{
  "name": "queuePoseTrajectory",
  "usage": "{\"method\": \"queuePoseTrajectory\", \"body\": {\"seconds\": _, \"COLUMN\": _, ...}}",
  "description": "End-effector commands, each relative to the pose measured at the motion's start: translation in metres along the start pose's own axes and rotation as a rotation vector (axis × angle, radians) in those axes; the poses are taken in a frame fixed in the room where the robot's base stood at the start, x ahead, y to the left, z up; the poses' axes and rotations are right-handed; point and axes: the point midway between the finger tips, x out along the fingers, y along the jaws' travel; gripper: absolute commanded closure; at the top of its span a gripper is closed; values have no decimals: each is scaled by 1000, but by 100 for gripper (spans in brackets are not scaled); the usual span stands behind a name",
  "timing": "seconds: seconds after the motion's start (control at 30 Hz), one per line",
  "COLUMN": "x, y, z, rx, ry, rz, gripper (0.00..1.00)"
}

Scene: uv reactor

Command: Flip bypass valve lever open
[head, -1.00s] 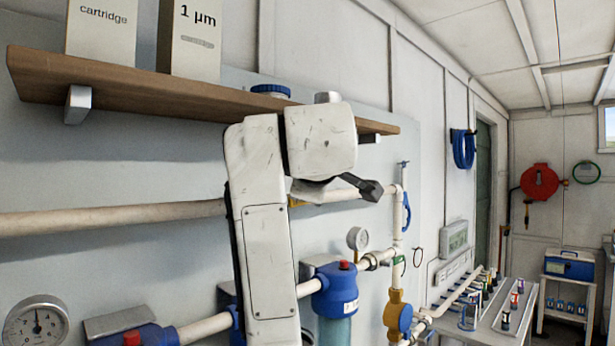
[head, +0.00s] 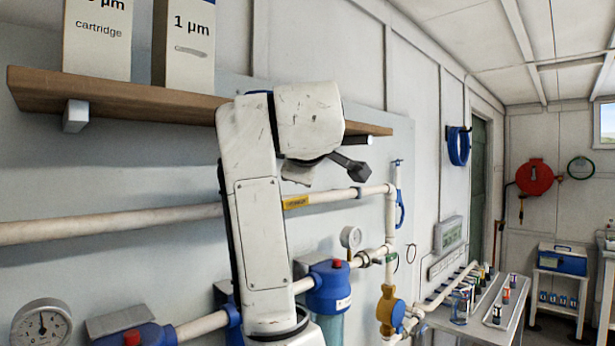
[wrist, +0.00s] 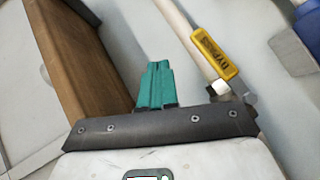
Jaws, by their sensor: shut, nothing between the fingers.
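A yellow piece marked BYPASS (wrist: 217,52) lies along the white pipe in the wrist view, with a metal fitting at its near end. The yellow piece also shows in the head view (head: 296,202), partly behind my arm. I cannot tell whether it is the lever handle or only a label. My gripper's teal fingers (wrist: 157,66) are together and empty, left of the yellow piece and apart from it in the picture. In the head view my dark gripper (head: 350,165) appears just above the upper pipe (head: 340,196); its fingertips cannot be made out.
A wooden shelf (head: 120,96) holding cartridge boxes (head: 183,42) runs above the pipe; its board (wrist: 85,55) is close left of my fingers. A blue lever (head: 401,212) hangs on the right vertical pipe. Blue filter housings (head: 328,285) and a gauge (head: 350,237) sit below.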

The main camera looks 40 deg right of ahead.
Motion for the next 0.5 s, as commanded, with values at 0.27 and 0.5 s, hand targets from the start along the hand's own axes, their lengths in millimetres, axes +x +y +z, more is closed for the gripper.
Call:
{"method": "queuePoseTrajectory", "body": {"seconds": 0.27, "x": -39, "y": 34, "z": 13, "rx": 2, "ry": 2, "rz": 4, "gripper": 100}}
{"method": "queuePoseTrajectory", "body": {"seconds": 0.5, "x": -65, "y": 58, "z": 22, "rx": 1, "ry": 1, "rz": 2, "gripper": 100}}
